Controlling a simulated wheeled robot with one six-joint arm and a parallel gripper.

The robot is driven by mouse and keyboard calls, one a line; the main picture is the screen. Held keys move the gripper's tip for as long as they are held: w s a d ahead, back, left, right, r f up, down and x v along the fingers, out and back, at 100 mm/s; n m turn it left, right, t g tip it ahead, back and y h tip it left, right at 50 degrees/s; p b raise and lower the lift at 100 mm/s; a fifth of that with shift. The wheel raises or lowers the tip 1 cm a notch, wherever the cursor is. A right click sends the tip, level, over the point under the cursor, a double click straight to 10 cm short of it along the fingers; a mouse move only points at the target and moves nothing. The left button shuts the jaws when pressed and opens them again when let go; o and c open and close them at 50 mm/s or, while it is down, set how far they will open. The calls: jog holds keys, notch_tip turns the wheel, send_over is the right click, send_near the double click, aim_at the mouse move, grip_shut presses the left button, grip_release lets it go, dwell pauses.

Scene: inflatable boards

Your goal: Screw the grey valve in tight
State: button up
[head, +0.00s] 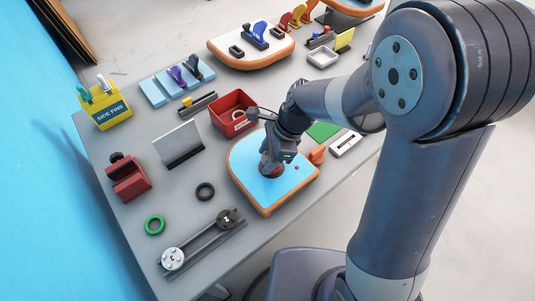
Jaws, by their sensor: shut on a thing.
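The blue-topped board (290,188) with an orange rim lies flat at the table's front right. My gripper (270,168) points down onto its upper face, left of the middle. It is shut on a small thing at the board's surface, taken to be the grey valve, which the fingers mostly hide. A dark reddish patch shows low around the fingertips. I cannot tell how deep the valve sits. A rail at the front holds a light grey round part (173,259) and a dark round part (229,218).
A black ring (205,191) and a green ring (155,225) lie left of the board. A red bin (222,124) stands close behind my gripper. A red block (127,182), a grey upright plate (179,143) and a yellow side-fins box (106,111) are farther left.

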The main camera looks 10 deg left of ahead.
jog(key=shift+f+b, duration=0.55)
jog(key=shift+f, duration=0.25)
jog(key=o, duration=1)
jog(key=v, duration=1)
jog(key=shift+d+r, duration=0.15)
jog(key=shift+r, duration=0.2)
